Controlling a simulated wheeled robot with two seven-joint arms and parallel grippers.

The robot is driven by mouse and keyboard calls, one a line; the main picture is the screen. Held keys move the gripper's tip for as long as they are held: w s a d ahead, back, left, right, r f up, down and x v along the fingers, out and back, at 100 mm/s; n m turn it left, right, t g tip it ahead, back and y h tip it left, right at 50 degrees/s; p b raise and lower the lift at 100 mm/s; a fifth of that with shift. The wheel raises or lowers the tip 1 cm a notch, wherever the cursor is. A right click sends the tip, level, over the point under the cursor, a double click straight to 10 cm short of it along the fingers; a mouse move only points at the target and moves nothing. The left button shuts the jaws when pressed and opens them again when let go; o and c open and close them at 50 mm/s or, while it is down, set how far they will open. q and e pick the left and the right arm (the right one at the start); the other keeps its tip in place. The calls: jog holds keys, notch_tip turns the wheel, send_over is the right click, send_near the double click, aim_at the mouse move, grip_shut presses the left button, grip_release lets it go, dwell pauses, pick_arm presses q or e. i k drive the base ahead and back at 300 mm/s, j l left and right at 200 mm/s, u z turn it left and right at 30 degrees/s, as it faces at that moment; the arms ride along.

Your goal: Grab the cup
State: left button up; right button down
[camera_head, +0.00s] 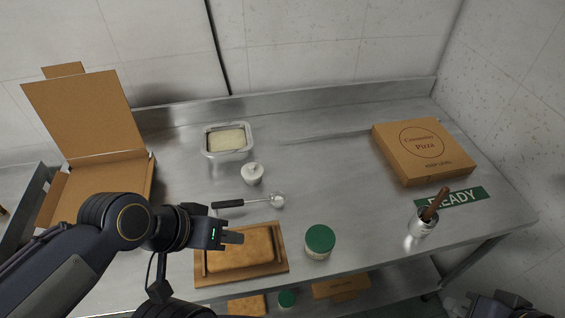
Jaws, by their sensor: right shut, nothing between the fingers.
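A metal cup (419,229) stands upright at the front right of the steel table, with a brown wooden handle (435,203) sticking out of it. A small white lidded pot (252,172) stands near the table's middle; I cannot tell whether it is a cup. My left gripper (236,238) hangs over the wooden tray's upper left part, left of and apart from both; its finger gap is not clear. My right gripper (456,304) is at the bottom right edge, partly cut off, shut and empty, below the metal cup and apart from it.
A green-lidded jar (319,242) stands right of the wooden tray (240,277). A metal container (228,140) stands at the back. A closed pizza box (423,150) is at right, an open box (90,115) at left. The table's centre right is clear.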

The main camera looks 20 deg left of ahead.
aim_at(255, 182)
jog(key=j+u, duration=0.1)
jog(key=u, duration=0.4)
jog(key=j+u, duration=0.15)
jog(key=u, duration=0.35)
jog(key=j+u, duration=0.15)
jog(key=u, duration=0.35)
jog(key=j+u, duration=0.15)
jog(key=u, duration=0.35)
